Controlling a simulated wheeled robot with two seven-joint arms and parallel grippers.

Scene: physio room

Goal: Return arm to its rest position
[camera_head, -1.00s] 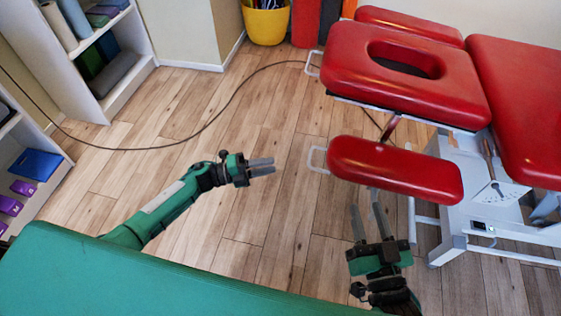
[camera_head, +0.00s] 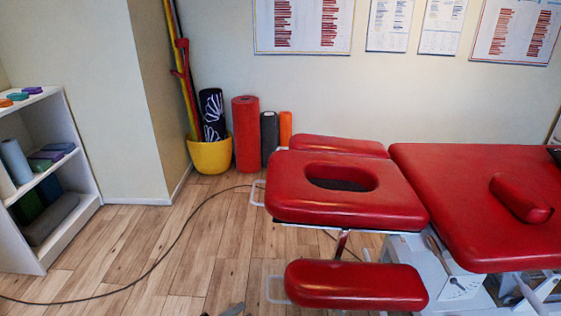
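Only a small grey fingertip of my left gripper (camera_head: 233,310) shows, at the bottom edge of the head view, over the wooden floor and left of the red treatment table's lower pad (camera_head: 355,285). The rest of that gripper and arm is below the picture, so I cannot see whether it is open or holds anything. My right gripper and arm are out of view.
The red treatment table (camera_head: 465,200) fills the right side, with a face-hole headrest (camera_head: 290,205). A yellow bucket (camera_head: 210,155) and upright rolls stand by the wall. White shelves (camera_head: 75,150) are at left. A dark cable crosses the otherwise clear floor (camera_head: 110,240).

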